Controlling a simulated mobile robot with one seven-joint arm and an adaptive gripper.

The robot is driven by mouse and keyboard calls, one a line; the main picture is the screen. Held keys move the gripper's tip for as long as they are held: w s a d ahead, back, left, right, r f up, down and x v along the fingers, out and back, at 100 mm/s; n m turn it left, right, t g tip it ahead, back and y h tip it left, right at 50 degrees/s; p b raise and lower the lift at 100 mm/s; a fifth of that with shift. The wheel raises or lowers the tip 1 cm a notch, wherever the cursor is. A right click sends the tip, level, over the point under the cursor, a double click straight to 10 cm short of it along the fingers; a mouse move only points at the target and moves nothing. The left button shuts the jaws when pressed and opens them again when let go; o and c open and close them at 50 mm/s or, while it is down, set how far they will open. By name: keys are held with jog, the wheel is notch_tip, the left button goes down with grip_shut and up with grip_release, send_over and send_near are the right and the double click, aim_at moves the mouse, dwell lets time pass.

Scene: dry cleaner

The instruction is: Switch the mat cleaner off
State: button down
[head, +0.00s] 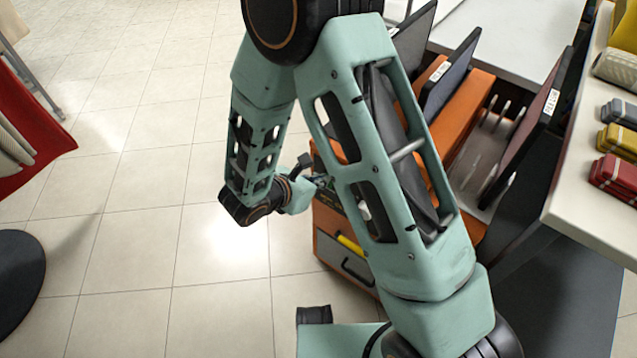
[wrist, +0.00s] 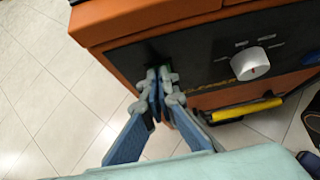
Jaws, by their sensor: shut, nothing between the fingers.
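The mat cleaner (wrist: 140,18) is an orange machine with a dark front panel (wrist: 205,58). In the head view its orange front (head: 326,248) shows partly behind my arm. In the head view my gripper (head: 322,182) is at the machine's front, partly hidden.
A yellow bar handle (wrist: 245,109) is below the panel. Dark mats in orange-edged slots (head: 460,105) stand behind my arm. A counter (head: 575,205) with small coloured cases is at right. A red cloth (head: 30,140) hangs at left. The tiled floor (head: 140,170) between is clear.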

jog(key=shift+r+p, duration=0.5)
jog(key=shift+r, duration=0.3)
